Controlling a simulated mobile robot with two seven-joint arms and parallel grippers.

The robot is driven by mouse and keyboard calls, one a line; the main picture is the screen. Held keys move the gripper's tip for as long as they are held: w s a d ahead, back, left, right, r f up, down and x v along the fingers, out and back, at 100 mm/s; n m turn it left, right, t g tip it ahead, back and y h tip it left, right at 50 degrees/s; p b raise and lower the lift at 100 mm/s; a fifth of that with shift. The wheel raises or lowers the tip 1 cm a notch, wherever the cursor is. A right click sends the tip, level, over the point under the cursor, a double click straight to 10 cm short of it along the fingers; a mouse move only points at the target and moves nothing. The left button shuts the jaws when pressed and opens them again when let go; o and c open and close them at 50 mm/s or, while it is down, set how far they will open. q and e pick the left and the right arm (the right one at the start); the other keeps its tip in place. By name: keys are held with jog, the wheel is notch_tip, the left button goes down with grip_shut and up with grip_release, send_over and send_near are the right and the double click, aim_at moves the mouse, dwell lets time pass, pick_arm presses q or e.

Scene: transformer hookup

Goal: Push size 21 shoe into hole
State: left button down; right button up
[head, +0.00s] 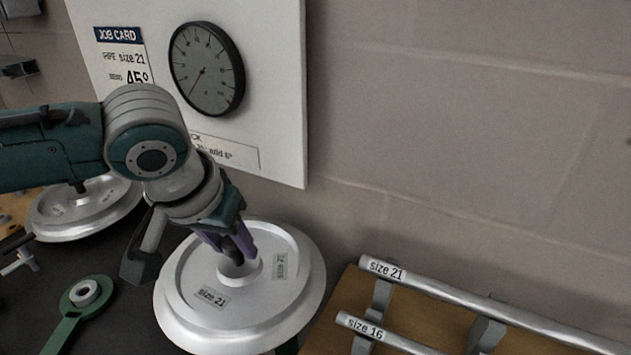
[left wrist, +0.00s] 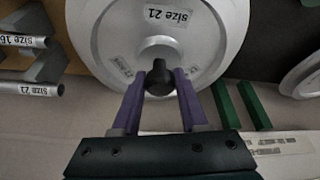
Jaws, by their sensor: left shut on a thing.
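The size 21 shoe (head: 205,315) is a pale metal disc with a raised rim, a central hub and "size 21" labels, low in the middle of the head view. It also fills the top of the left wrist view (left wrist: 112,45). My left gripper (head: 238,256) comes down on the hub from above. Its purple fingers are shut on the dark knob (left wrist: 159,78) at the shoe's centre. The hole and the shoe's underside are hidden, so I cannot tell how deep the shoe sits. My right gripper is not in view.
Another pale disc (head: 88,214) stands at left. A green lever with a ring (head: 82,294) lies in front of it. Pipes marked size 21 (head: 440,287) and size 16 (head: 375,337) rest on a rack at right. A white board with a dial (head: 206,68) is behind.

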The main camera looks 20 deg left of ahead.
pick_arm(q)
jog(key=shift+w+f+b, duration=0.1)
jog(key=shift+f+b, duration=0.65)
jog(key=shift+f, duration=0.75)
dwell(0.3)
jog(key=c, duration=0.6)
grip_release()
jog(key=shift+o, duration=1.2)
notch_tip(320, 180, up, 5)
jog(key=p, duration=0.6)
